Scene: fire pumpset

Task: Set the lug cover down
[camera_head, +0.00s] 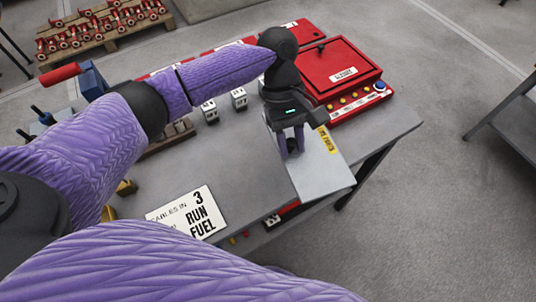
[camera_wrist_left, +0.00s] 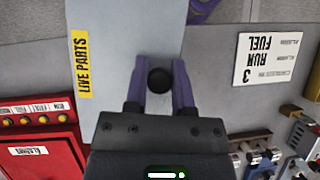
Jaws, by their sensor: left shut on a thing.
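The lug cover (camera_head: 320,179) is a flat light-grey plate with a yellow "LIVE PARTS" label and a dark round knob. My left gripper (camera_head: 291,146) is shut on that knob from above. In the left wrist view the plate (camera_wrist_left: 120,75) lies flat beneath the fingers, and the black knob (camera_wrist_left: 160,80) is between the two purple fingers (camera_wrist_left: 160,72). The plate is near the bench's front edge and reaches past it in the head view. I cannot tell whether it touches the bench. My right gripper is not in view.
The grey bench (camera_head: 395,128) carries a red alarm box (camera_head: 345,75) beside the cover. A "3 RUN FUEL" card (camera_head: 188,213) lies at the front left. Small white blocks (camera_head: 239,98) stand behind. Bare bench lies between card and cover.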

